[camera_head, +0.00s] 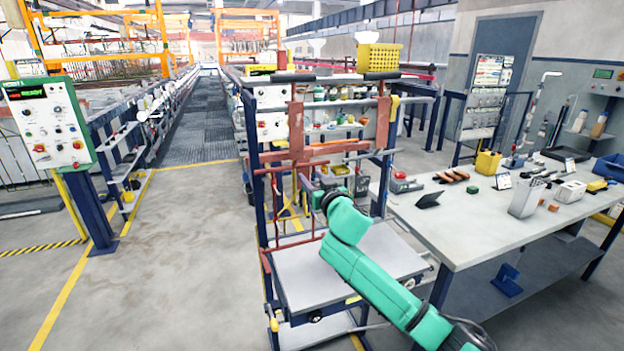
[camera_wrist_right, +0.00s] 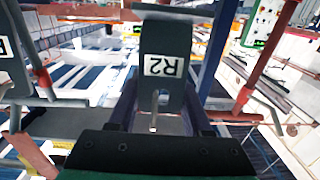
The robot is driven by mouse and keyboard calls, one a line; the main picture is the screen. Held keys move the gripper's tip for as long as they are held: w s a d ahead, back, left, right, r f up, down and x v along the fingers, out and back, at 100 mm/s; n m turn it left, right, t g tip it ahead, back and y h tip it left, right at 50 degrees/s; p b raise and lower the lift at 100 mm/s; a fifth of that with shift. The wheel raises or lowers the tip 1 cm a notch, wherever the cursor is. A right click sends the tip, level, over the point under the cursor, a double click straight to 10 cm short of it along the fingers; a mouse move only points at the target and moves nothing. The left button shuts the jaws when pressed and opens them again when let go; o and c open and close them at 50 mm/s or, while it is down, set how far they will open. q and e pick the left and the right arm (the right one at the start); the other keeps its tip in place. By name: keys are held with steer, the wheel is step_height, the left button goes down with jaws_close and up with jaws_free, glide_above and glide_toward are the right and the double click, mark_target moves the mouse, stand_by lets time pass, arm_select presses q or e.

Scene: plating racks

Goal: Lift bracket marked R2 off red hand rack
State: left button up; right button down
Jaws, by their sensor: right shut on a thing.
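The dark grey bracket marked R2 (camera_wrist_right: 160,40) fills the upper middle of the right wrist view, its white label reading upside down. My right gripper (camera_wrist_right: 158,112) is shut on the bracket's near end. In the head view my green right arm reaches up from the lower right, and my right gripper (camera_head: 314,190) is small at the red hand rack (camera_head: 297,128). The bracket cannot be made out there. Whether it still touches a rack hook is unclear. My left gripper is not in view.
Another dark labelled bracket (camera_wrist_right: 12,60) is at the left edge of the wrist view. Red hook rods (camera_wrist_right: 255,65) stand on both sides. A grey shelf (camera_head: 300,275) lies below the rack, and a cluttered workbench (camera_head: 450,220) stands right. The left floor aisle is clear.

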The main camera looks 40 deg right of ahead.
steer(key=shift+s+a+r, duration=0.1)
steer(key=shift+r, duration=0.1)
steer(key=shift+s+a+r+p, duration=0.1)
steer(key=shift+s+r+p, duration=0.15)
steer(key=shift+s+p, duration=0.2)
steer(key=shift+s, duration=0.1)
stand_by(0.3)
steer(key=shift+v, duration=0.85)
steer(key=shift+s+a+p, duration=0.25)
steer(key=shift+s+p, duration=0.1)
steer(key=shift+s, duration=0.15)
steer(key=shift+r+p+v, duration=0.2)
steer(key=shift+p+v, duration=0.2)
steer(key=shift+v, duration=1.1)
steer(key=shift+r+p+v, duration=0.25)
steer(key=shift+p+v, duration=0.1)
steer(key=shift+v, duration=1.1)
